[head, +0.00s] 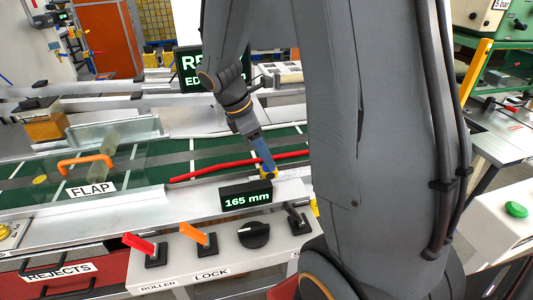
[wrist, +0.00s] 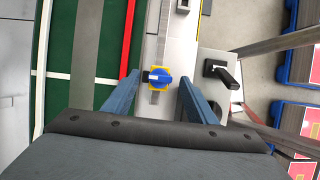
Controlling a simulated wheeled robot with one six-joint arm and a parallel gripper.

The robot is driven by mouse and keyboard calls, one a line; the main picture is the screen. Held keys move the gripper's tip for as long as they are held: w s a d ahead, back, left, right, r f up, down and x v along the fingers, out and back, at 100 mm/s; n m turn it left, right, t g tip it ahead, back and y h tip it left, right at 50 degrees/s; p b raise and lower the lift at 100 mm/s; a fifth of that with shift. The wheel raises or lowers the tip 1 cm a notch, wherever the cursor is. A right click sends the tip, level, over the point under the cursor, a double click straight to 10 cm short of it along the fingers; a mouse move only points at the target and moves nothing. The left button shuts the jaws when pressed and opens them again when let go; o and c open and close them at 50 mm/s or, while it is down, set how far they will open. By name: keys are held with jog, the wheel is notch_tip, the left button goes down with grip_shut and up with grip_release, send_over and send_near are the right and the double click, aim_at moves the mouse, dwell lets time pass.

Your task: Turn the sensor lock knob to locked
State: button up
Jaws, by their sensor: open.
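A small blue knob on a yellow plate (wrist: 158,78), which looks like the sensor lock knob, sits on a grey metal rail in the wrist view. Its blue handle lies roughly crosswise in that picture. My gripper (wrist: 159,80) is open, with one blue finger on each side of the knob; whether they touch it I cannot tell. In the head view my gripper (head: 266,165) reaches down to the rail just behind the 165 mm display (head: 246,198). Only a bit of the yellow plate (head: 268,174) shows there, and the fingers hide most of the knob.
A front panel carries a red lever (head: 138,243), an orange lever (head: 197,238), a black round knob (head: 254,235) and a black handle (head: 297,218). A red bar (head: 225,167) runs along the green conveyor (head: 150,160). The black handle (wrist: 222,72) is right of my fingers in the wrist view.

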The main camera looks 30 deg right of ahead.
jog(key=shift+x, duration=0.75)
jog(key=shift+a, duration=0.1)
jog(key=c, duration=1.1)
